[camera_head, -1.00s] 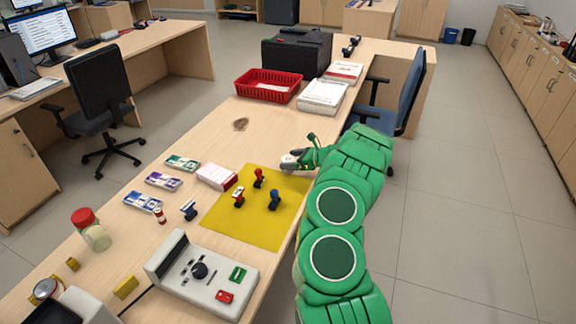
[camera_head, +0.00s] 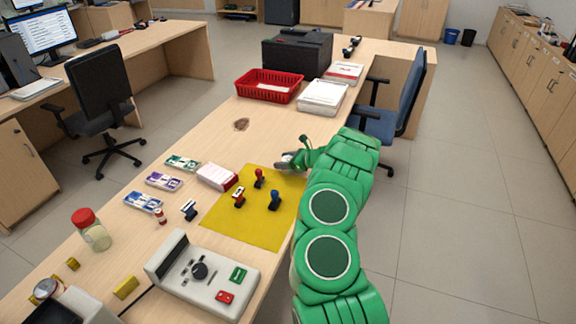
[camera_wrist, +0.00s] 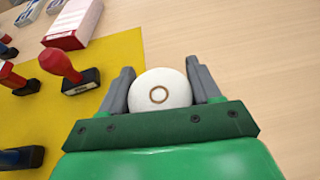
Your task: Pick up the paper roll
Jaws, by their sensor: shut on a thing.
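The paper roll (camera_wrist: 159,90) is a white cylinder with a brown ring at the centre of its end face. In the wrist view it sits between the two grey fingers of my gripper (camera_wrist: 160,88), which are shut on it from both sides. In the head view my gripper (camera_head: 288,160) is at the far right corner of the yellow mat (camera_head: 240,235), over the counter, and the green arm partly hides it. The roll is mostly hidden there. I cannot tell whether it touches the counter.
Red and blue stamps (camera_head: 275,200) stand on the mat, left of my gripper. A white and red box (camera_head: 217,176) lies at the mat's edge. A red basket (camera_head: 268,87) and a white paper stack (camera_head: 322,97) are farther back.

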